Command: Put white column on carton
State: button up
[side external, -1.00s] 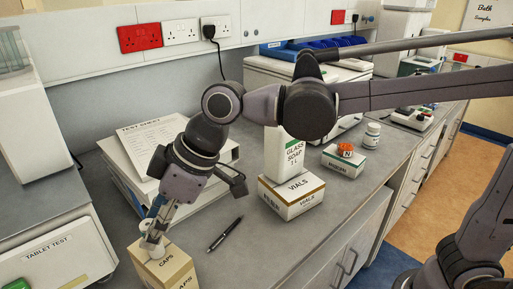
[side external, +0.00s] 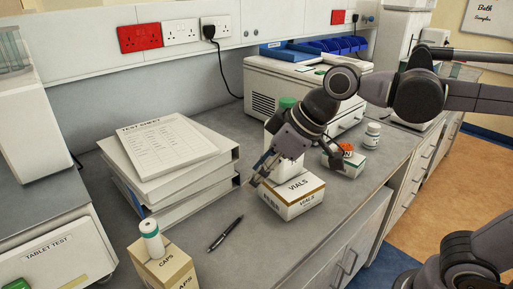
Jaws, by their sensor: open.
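The white column (side external: 152,244), a short cylinder with a green band near its top, stands upright on top of the cream carton marked CAPS (side external: 166,271) at the lower left. My gripper (side external: 256,179) is open and empty, well to the right of and behind the column, apart from it. Its fingertips are by the left edge of the white carton marked VIALS (side external: 295,198); I cannot tell whether they touch it. My arm partly hides the white soap bottle with a green cap (side external: 287,103) standing there.
A stack of binders with a test sheet (side external: 165,143) lies at the left of the bench. A black pen (side external: 226,233) lies in front of it. A white pill bottle (side external: 372,135) and a small box (side external: 350,163) with an orange item stand at the right.

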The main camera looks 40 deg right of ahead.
jog(key=s+d+f+m+h, duration=0.1)
jog(key=s+d+f+m, duration=0.1)
jog(key=d+f, duration=0.3)
jog(key=s+d+f+m+t+h, duration=0.1)
jog(key=s+d+f+m+h, duration=0.1)
jog(key=d+f, duration=0.3)
jog(key=s+d+m, duration=0.1)
jog(key=d, duration=0.3)
jog(key=shift+s+m, duration=0.3)
jog(key=shift+m, duration=0.1)
